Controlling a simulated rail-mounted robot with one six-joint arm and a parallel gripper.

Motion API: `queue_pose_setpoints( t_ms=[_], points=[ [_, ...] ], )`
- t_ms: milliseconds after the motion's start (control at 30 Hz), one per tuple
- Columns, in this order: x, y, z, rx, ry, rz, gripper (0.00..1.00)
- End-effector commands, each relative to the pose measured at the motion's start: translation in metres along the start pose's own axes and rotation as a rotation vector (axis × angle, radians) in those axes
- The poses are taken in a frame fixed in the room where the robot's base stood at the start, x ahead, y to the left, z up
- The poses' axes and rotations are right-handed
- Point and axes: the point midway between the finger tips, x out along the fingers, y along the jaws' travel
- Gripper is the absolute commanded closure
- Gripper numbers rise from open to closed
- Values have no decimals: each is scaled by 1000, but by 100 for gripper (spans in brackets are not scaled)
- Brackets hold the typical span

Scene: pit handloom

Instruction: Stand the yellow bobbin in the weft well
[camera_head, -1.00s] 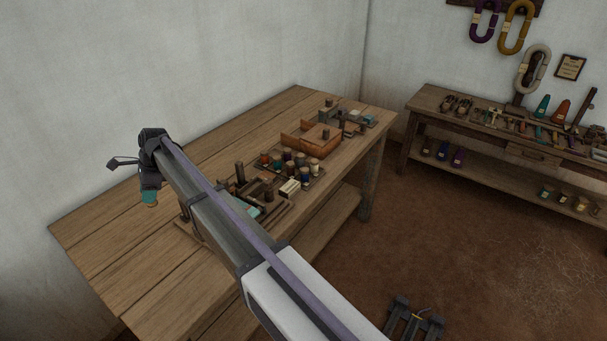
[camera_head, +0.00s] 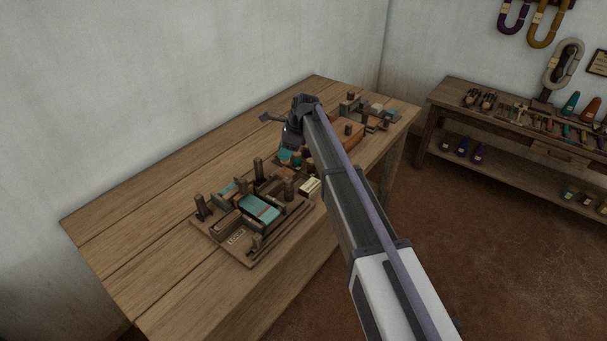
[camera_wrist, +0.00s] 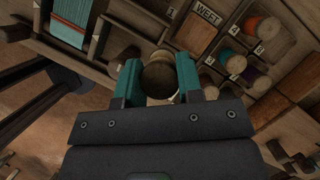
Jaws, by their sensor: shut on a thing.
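My gripper (camera_wrist: 158,78) has teal fingers, shut on a bobbin (camera_wrist: 160,76) with a round, dark-shadowed wooden end; its thread colour is mostly hidden. In the head view my gripper (camera_head: 288,155) is over the workbench, near the bobbin tray, and its fingertips are partly hidden among things there. The wrist view shows a WEFT label (camera_wrist: 207,13) on the tray beyond the held bobbin, with an empty-looking brown recess (camera_wrist: 195,32) beside it. I cannot tell whether the held bobbin touches the tray.
A small loom (camera_head: 255,212) with teal cloth and upright posts stands left of the gripper. The workbench's left part (camera_head: 150,230) is clear.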

Motion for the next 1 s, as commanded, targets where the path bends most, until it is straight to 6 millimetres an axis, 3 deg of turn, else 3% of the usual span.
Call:
queue_pose_setpoints(
  t_ms=[400, 600, 900, 1000],
  points=[
    [11, -46, 9, 326, 5, -137, 88],
    [14, -53, 9, 391, 0, -164, 88],
    [73, -53, -16, 389, 0, -163, 88],
    [73, -53, -16, 388, 0, -163, 88]
  ],
)
